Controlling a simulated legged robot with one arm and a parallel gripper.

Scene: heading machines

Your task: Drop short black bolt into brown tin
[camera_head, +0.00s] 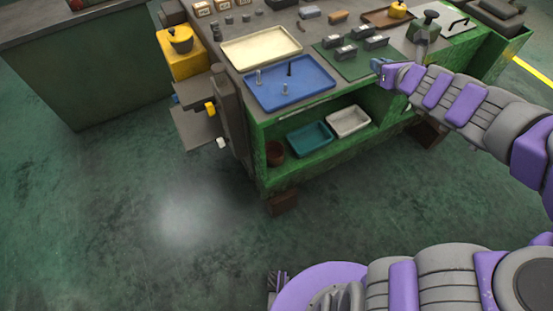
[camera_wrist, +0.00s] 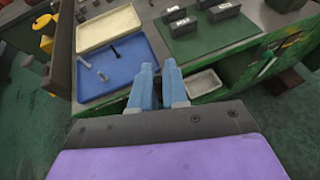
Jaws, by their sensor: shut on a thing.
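My gripper (camera_head: 382,68) is at the right of the bench, above its front edge by the green mat. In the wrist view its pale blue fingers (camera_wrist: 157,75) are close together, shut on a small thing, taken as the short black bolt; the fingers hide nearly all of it. The brown tin (camera_head: 274,153) stands on the lower shelf at the left end, below and left of my gripper. It is round and open-topped. The wrist view does not clearly show it.
The blue tray (camera_head: 310,97) holds silver bolts (camera_head: 258,78) and an upright black bolt (camera_head: 290,68). A cream tray (camera_head: 262,48) lies behind it. Beside the tin are a teal bin (camera_head: 310,140) and a grey bin (camera_head: 348,121). The benchtop overhangs the shelf. The floor in front is clear.

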